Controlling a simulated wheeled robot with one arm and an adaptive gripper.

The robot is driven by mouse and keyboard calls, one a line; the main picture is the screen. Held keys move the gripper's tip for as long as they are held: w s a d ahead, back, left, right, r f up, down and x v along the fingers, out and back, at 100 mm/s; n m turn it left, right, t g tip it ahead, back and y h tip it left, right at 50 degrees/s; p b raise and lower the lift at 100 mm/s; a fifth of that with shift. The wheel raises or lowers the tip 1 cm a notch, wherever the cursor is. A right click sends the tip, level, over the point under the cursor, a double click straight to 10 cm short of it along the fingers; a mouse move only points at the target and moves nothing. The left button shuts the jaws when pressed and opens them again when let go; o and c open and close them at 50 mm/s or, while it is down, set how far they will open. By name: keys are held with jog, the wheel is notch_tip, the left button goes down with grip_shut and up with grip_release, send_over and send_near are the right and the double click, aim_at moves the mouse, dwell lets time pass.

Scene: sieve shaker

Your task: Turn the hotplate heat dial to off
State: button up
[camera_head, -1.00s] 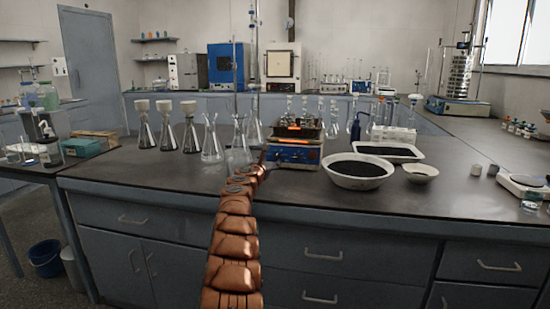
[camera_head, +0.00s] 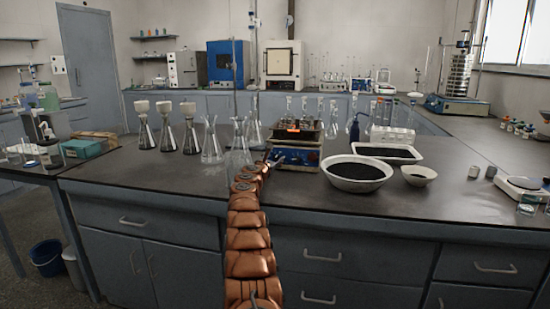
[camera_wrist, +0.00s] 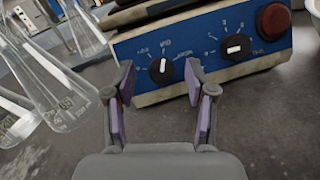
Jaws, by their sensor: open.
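The hotplate (camera_head: 296,150) stands on the dark bench, with a blue front panel and an orange glow on its top in the head view. In the wrist view its blue panel (camera_wrist: 203,48) carries a black dial (camera_wrist: 161,70) at the left and another black dial (camera_wrist: 236,47) at the right, each with a white mark. A red round button (camera_wrist: 274,20) sits at the panel's right end. My gripper (camera_wrist: 162,82) is open and empty, its two fingers either side of the left dial in the picture. I cannot tell whether they touch the dial. In the head view my gripper (camera_head: 274,158) is at the hotplate's left front.
Glass flasks (camera_wrist: 50,85) stand close to the left of my gripper. A white bowl of dark grains (camera_head: 357,172) and a white tray (camera_head: 388,153) stand right of the hotplate. Bare bench (camera_head: 300,190) lies in front of the hotplate.

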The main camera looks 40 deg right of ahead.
jog(key=shift+w+d+f+p, duration=0.2)
jog(key=shift+w+d+p, duration=0.1)
jog(key=shift+d+p, duration=0.35)
jog(key=shift+w, duration=0.1)
grip_shut()
dwell(0.4)
